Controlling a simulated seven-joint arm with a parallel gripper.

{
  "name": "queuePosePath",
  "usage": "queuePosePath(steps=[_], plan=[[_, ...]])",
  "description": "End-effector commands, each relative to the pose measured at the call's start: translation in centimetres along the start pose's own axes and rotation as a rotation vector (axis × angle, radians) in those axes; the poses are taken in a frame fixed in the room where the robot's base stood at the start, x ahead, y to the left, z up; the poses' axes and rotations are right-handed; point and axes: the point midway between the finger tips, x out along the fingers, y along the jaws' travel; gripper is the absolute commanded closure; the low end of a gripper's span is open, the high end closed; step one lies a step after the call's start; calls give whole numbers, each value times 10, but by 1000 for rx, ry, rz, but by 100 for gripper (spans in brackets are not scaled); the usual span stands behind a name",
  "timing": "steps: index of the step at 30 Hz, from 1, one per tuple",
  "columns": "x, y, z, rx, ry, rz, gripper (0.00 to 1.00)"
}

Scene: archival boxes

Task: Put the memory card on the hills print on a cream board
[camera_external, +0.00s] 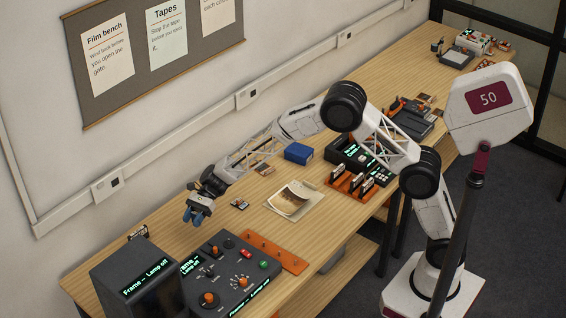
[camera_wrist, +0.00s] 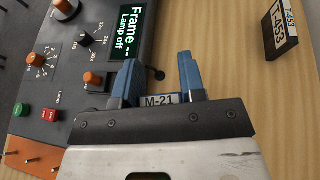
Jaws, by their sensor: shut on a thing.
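My gripper (camera_external: 196,214) is above the table near the left end, over the area behind the control panel, with its blue fingers pointing down. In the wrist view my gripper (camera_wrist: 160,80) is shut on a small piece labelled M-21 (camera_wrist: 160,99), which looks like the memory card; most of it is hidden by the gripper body. The hills print (camera_external: 291,198) is a brownish sheet with a curled edge, lying on a cream board (camera_external: 305,211) at the middle of the table, to the right of my gripper.
A control panel (camera_external: 232,272) and a dark display box (camera_external: 142,279) stand at the front left. A dark item labelled T-453 (camera_wrist: 282,35) stands on the table. A small dark item (camera_external: 240,203) lies between my gripper and the board. A blue box (camera_external: 298,153) is behind the print.

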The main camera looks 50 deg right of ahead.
Motion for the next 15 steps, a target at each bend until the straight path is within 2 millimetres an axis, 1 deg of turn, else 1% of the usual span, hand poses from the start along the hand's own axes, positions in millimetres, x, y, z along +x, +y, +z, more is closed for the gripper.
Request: queuePosePath(steps=[8,11,14,15], plan=[[-3,1,-1,1,0,-2,85],[-9,3,-4,5,0,-9,85],[-21,7,-10,9,-1,-20,85],[-28,9,-13,11,-1,-26,85]])
